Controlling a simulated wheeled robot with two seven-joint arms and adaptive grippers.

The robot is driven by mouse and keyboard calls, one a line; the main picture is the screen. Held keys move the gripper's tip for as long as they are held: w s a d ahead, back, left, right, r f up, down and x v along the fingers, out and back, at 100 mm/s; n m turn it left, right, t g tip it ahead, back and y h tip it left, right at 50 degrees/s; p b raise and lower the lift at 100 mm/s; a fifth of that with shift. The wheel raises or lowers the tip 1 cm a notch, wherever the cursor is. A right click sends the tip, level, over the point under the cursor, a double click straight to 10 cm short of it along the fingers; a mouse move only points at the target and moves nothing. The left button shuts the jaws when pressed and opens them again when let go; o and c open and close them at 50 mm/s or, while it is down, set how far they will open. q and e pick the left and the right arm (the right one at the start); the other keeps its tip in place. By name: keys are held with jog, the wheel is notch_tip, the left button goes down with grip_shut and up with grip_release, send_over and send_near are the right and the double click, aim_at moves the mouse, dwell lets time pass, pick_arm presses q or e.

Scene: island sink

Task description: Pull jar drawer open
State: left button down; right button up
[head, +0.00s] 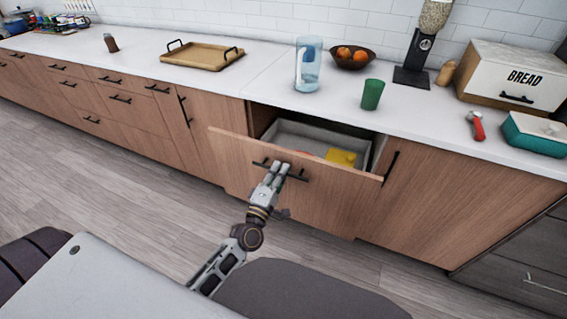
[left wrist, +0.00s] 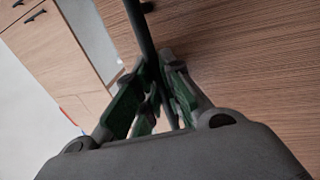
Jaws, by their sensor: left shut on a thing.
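The wooden drawer front (head: 310,205) stands pulled out from the counter, and its grey inside (head: 305,140) shows. A yellow thing (head: 341,157) lies in it, with a reddish thing partly hidden behind the front. My left gripper (head: 277,172) is shut on the drawer's dark bar handle (head: 295,177). In the left wrist view the handle (left wrist: 141,30) runs down between the fingers (left wrist: 150,95), with the wood front (left wrist: 220,60) beside it. My right gripper is not in view.
On the white counter (head: 230,95) above stand a blue pitcher (head: 308,65), a green cup (head: 372,95), a fruit bowl (head: 352,57) and a bread box (head: 515,77). A closed cabinet (head: 440,210) is at the right. The wood floor (head: 110,200) at the left is clear.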

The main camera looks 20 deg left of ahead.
pick_arm(q)
jog(key=shift+s, duration=1.1)
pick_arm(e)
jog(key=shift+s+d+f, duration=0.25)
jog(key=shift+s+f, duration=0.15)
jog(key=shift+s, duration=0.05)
pick_arm(q)
jog(key=shift+f, duration=0.1)
jog(key=c, duration=1.5)
grip_release()
jog(key=shift+s+a+f, duration=0.1)
jog(key=shift+s+f, duration=0.25)
jog(key=shift+s, duration=1.6)
jog(key=shift+s+a+f, duration=0.1)
jog(key=shift+s+f, duration=0.3)
jog(key=shift+s, duration=1.6)
jog(key=shift+s+a+f, duration=0.1)
jog(key=shift+s+f, duration=0.25)
jog(key=shift+s, duration=1.6)
jog(key=shift+w+d, duration=0.1)
jog(key=shift+d, duration=0.05)
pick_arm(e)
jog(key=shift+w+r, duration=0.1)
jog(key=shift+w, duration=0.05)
